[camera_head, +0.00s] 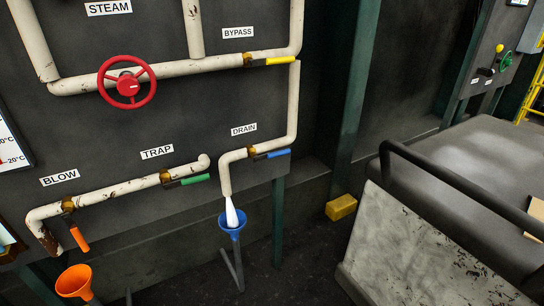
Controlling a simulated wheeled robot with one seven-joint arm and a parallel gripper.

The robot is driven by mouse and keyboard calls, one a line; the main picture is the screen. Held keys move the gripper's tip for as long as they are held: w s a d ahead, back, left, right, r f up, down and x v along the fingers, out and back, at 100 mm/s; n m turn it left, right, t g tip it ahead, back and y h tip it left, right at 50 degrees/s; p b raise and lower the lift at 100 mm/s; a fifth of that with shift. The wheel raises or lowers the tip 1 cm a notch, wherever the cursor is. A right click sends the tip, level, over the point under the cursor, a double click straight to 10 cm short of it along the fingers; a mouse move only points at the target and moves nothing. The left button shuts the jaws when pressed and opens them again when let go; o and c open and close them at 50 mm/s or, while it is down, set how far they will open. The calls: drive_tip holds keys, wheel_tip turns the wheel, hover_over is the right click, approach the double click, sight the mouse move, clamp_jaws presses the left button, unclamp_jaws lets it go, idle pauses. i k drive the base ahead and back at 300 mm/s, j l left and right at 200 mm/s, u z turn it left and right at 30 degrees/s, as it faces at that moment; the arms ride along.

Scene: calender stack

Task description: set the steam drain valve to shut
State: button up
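The steam drain valve (252,152) is a brass body in the cream pipe beside the DRAIN label (244,129). Its blue lever handle (278,153) points right, lying along the short horizontal pipe run. Below it, the pipe's open end (225,188) points down. A white stream (231,213) comes out of that end into a blue funnel (232,229). My gripper is not in view.
Nearby are a yellow BYPASS lever (280,61), a green TRAP lever (195,180), an orange BLOW lever (79,238) and a red STEAM handwheel (127,83). A dark flat-topped unit with a black rail (440,180) fills the lower right. A yellow block (341,207) lies near the wall base.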

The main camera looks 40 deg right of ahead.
sight(256, 159)
drive_tip(key=i+j+z, duration=0.6)
drive_tip(key=j, duration=0.3)
drive_tip(key=i, duration=0.1)
